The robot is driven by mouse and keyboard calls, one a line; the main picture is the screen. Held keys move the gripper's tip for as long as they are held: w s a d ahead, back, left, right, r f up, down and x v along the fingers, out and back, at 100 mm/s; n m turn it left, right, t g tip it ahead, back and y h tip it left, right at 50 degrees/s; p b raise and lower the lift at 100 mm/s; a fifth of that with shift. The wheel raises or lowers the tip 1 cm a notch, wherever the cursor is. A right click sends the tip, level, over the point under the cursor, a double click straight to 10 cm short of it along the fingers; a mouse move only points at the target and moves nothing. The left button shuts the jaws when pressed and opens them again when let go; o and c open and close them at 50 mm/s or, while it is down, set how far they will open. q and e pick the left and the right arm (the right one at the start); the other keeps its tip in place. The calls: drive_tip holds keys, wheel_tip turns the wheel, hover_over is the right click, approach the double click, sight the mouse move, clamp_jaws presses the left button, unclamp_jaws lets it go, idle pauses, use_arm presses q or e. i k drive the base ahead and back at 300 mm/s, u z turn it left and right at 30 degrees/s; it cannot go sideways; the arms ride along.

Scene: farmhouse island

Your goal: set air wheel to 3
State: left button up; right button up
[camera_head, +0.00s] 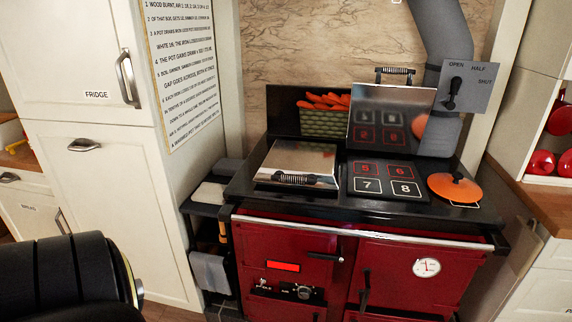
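A red range cooker (262,245) stands at the centre right. Low on its left door is a dark strip with small round fittings and pale markings. The round knob (304,292) there may be the air wheel, but it is too small to tell its setting. A glowing red window (283,266) sits above the strip. A black rounded part of my arm fills the lower left corner. Neither of my grippers shows.
The left hotplate lid (297,162) is down; the right lid (390,118) is raised. An orange lidded pan (454,188) sits at the right. A steel rail (350,230) crosses the cooker's front. A damper plate (478,86) is on the flue. White cupboards (100,190) stand left.

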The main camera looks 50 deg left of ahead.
sight(305, 291)
drive_tip(key=u, duration=1.45)
drive_tip(key=k, duration=0.3)
drive_tip(key=u, duration=1.05)
drive_tip(key=i, duration=1)
drive_tip(key=z, duration=0.75)
drive_tip(key=i, duration=0.6)
drive_tip(key=z, duration=0.55)
